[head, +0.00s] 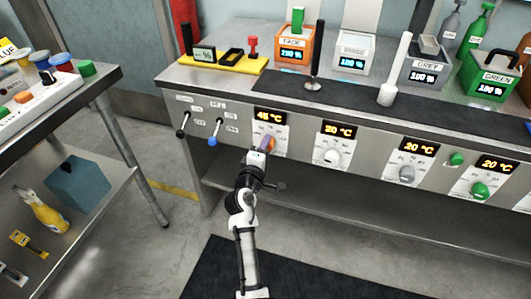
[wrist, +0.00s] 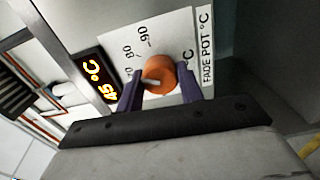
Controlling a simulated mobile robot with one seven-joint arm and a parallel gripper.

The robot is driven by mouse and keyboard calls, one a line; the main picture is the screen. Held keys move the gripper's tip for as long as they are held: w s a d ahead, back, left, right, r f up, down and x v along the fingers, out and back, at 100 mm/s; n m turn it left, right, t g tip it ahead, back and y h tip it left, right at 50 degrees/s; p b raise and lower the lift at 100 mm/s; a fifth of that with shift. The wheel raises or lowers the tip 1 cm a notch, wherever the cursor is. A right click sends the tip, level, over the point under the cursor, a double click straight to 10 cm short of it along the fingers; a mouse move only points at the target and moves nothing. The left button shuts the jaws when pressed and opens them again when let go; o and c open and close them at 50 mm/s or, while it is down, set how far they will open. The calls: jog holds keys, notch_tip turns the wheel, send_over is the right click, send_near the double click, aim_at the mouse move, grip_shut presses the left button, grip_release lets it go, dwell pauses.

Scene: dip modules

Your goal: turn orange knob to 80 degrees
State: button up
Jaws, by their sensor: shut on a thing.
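The orange knob (wrist: 159,74) is on a white dial plate marked with temperatures, with "80" and "90" readable in the wrist view. A pale pointer line on the knob points to the left and slightly down in that view. My gripper (wrist: 158,88) is shut on the knob, one purple finger on each side. In the head view the knob (head: 268,142) is partly hidden by my gripper (head: 263,148). The display (head: 270,116) above it reads 45 °C. It also shows in the wrist view (wrist: 97,80).
To the right along the same front panel are a white knob (head: 332,157), a grey knob (head: 407,173) and a green knob (head: 479,189), each under a 20 °C display. Two small levers, one black (head: 182,130) and one blue-tipped (head: 214,138), are to the left. A shelf (head: 350,201) runs below.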

jog(key=shift+m+b, duration=0.75)
jog(key=shift+m, duration=0.45)
jog(key=shift+r, duration=0.1)
jog(key=o, duration=1)
jog(key=b+v, duration=0.2)
jog(key=v, duration=1.1)
jog(key=shift+s, duration=0.35)
